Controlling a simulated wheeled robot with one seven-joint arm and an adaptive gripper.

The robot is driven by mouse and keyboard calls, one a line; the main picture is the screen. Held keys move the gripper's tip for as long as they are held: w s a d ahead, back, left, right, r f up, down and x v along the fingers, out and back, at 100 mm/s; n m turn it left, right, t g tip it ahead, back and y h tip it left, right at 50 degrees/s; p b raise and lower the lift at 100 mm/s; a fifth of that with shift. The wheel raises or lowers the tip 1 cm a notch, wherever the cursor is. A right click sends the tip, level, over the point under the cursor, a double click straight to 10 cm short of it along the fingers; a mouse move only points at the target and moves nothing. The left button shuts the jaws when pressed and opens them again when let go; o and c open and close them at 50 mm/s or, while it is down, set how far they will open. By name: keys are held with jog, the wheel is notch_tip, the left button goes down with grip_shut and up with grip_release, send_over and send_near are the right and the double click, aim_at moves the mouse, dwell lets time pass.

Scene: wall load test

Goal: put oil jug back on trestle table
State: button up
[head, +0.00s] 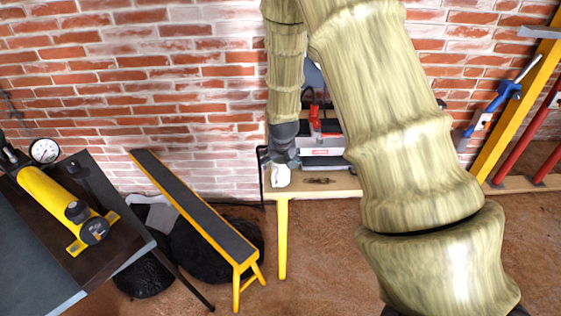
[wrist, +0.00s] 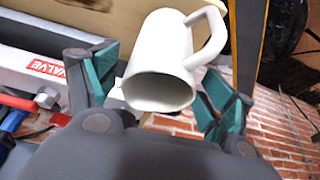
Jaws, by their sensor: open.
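The oil jug (head: 281,176) is a plain white jug with a handle. In the head view it shows just below my gripper (head: 284,158), at the left end of a wooden-topped table (head: 342,188) with a yellow leg. In the wrist view the jug (wrist: 163,50) lies between the two teal-padded fingers of my gripper (wrist: 163,85), its round mouth facing the camera and its handle to the upper right. The fingers stand open on either side of it, with a gap visible at least on the left. Whether the jug's base rests on the tabletop is unclear.
A red and grey machine (head: 318,140) stands on the table right of the jug. A narrow dark-topped yellow bench (head: 195,205) and black bags (head: 205,250) are to the left. A dark table (head: 45,220) holds a yellow cylinder (head: 55,200). A brick wall (head: 170,90) closes the back.

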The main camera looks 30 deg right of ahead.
jog(key=b+v, duration=0.1)
jog(key=v, duration=1.1)
jog(key=s+a+f+n+g, duration=0.1)
jog(key=s+a+f, duration=0.15)
jog(key=f, duration=0.45)
jog(key=s+a+f+n, duration=0.1)
jog(key=s+a+f, duration=0.1)
jog(key=s+f, duration=0.35)
jog(key=s+a+f+n+g, duration=0.1)
jog(key=s+a+f, duration=0.3)
jog(key=s+f, duration=0.4)
jog(key=s+a+f+n+g+y, duration=0.1)
jog(key=s+a+f, duration=0.4)
jog(key=s+f, duration=0.3)
jog(key=s+a+f+n+y, duration=0.1)
jog(key=s+a+f, duration=0.3)
jog(key=s+f, duration=0.3)
jog(key=s, duration=0.4)
jog(key=shift+s+a+f+g, duration=0.2)
jog(key=shift+a+f+g, duration=0.1)
jog(key=shift+f+g, duration=0.1)
